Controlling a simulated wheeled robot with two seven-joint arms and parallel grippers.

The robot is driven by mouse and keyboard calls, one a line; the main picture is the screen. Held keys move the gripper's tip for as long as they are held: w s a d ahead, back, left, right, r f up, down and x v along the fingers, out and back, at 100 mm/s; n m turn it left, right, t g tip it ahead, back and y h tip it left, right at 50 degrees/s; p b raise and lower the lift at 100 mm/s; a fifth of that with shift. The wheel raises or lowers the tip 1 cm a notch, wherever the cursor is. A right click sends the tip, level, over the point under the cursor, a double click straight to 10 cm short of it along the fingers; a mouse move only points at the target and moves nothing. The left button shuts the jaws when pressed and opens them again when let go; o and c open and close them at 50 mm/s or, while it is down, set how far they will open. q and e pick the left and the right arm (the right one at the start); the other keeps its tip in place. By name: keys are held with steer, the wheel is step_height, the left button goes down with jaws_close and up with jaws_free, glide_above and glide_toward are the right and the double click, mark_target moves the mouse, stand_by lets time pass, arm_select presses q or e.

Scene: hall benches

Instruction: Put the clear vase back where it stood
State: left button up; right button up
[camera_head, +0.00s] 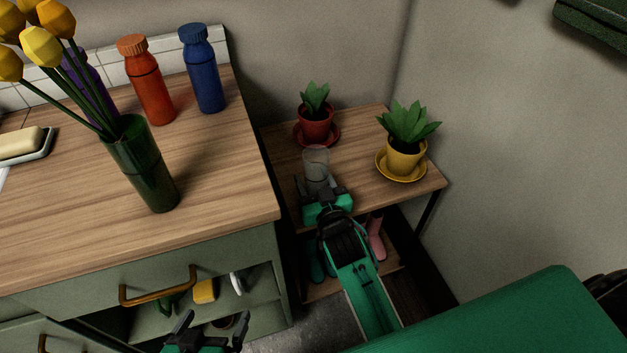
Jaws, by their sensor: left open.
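The clear vase (316,160) is a small grey see-through glass. It is upright over the left part of the low wooden side table (355,183), close to the red pot. The gripper hides the vase's lower part, so I cannot tell whether the base rests on the wood or whether the fingers touch the glass.
A red pot plant (315,127) and a yellow pot plant (403,158) stand on the side table. The higher counter (215,170) holds a dark green vase of yellow tulips (142,165), an orange bottle (148,85) and a blue bottle (204,75). Boots (376,240) stand below the table.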

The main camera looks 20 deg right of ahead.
steer(key=shift+f, duration=0.1)
steer(key=o, duration=1.2)
steer(key=shift+r, duration=0.2)
arm_select(q)
steer(key=shift+s+a+f+g+y+p, duration=0.15)
steer(key=shift+a+g+y+p, duration=0.15)
steer(key=shift+a, duration=0.25)
steer(key=shift+s+a+r+g+y+p, duration=0.1)
steer(key=shift+s+a+g+y+p, duration=0.15)
steer(key=shift+a+g, duration=0.2)
arm_select(e)
steer(key=s+a+f+n+g+y, duration=0.1)
steer(key=s+f+g, duration=0.2)
steer(key=s, duration=0.9)
steer(key=s+a+f+n+g+y, duration=0.1)
steer(key=s+g, duration=0.4)
steer(key=s, duration=0.7)
step_height(320, 180, down, 2)
steer(key=shift+s+a+f+g+y, duration=0.2)
steer(key=shift+a+g+y, duration=0.1)
steer(key=shift+a+y, duration=0.45)
